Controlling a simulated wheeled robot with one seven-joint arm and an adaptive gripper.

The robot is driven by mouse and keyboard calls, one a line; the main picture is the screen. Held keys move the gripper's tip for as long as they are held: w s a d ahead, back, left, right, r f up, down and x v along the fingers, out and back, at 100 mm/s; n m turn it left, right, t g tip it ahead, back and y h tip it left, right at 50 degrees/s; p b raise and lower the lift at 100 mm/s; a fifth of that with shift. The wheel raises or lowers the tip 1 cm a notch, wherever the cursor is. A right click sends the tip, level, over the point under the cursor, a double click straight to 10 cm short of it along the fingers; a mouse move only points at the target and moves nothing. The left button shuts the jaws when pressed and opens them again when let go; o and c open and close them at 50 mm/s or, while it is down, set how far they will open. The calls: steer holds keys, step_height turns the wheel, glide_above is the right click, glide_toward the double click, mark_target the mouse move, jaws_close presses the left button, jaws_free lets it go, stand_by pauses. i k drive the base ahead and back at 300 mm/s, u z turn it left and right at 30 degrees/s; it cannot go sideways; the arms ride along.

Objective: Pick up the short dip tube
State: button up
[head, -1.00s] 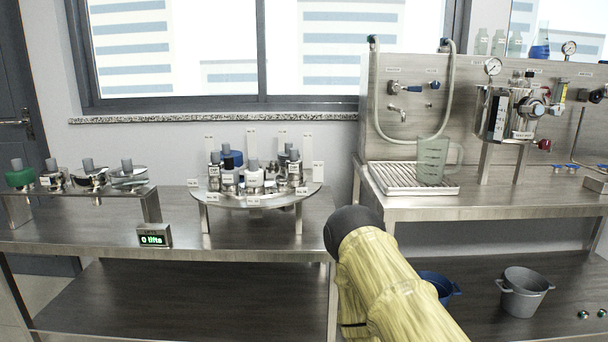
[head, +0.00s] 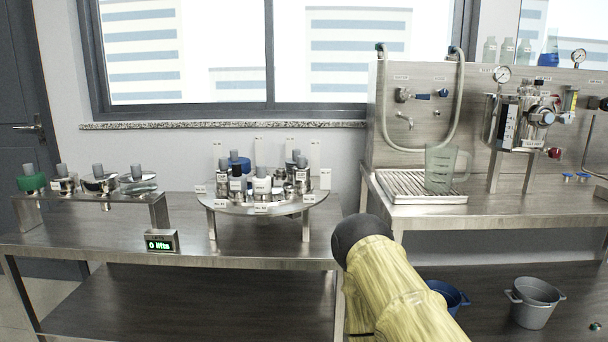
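I cannot tell which item is the short dip tube. Several small labelled metal, white and dark pieces with grey stubs stand crowded on a round raised metal stand (head: 262,209) in the middle of the bench. White upright label cards stand at its back. More pieces with grey stubs sit on a long raised rack (head: 160,200) at the left: a green one (head: 31,182), metal ones and a clear one (head: 138,184). My arm, yellow with a black rounded joint, shows at the lower middle, in front of the bench. My gripper is not in view.
A small display (head: 161,241) reading "0 lifts" stands at the bench's front edge. At the right, a sink unit holds a ribbed tray (head: 400,197) with a clear jug (head: 440,168). A grey pot (head: 535,303) and a blue bucket (head: 446,293) stand below. Bare bench (head: 100,232) lies before the rack.

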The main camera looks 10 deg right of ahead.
mark_target(301, 172)
steer(key=z, duration=0.65)
steer(key=i, duration=1.1)
steer(key=u, duration=1.2)
